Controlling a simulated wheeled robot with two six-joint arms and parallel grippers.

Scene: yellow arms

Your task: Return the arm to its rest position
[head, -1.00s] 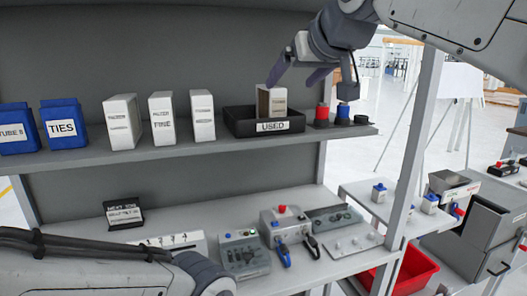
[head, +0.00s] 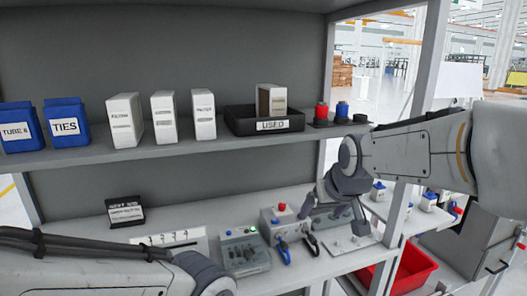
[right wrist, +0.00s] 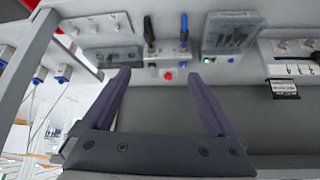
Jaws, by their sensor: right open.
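My right arm (head: 415,150) comes in from the right in the head view. Its gripper (head: 336,215) hangs in front of the lower shelf's right part, below the upper shelf edge. In the right wrist view the two fingers (right wrist: 155,80) are spread apart with nothing between them. My left arm (head: 90,268) lies across the lower left of the head view. Its gripper is out of the picture.
A white box (head: 270,98) stands in the black USED tray (head: 240,125) on the upper shelf. Several white boxes and two blue bins (head: 65,122) stand left of it. Control boxes (head: 243,252) sit on the lower shelf. A red bin (head: 412,268) is lower right.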

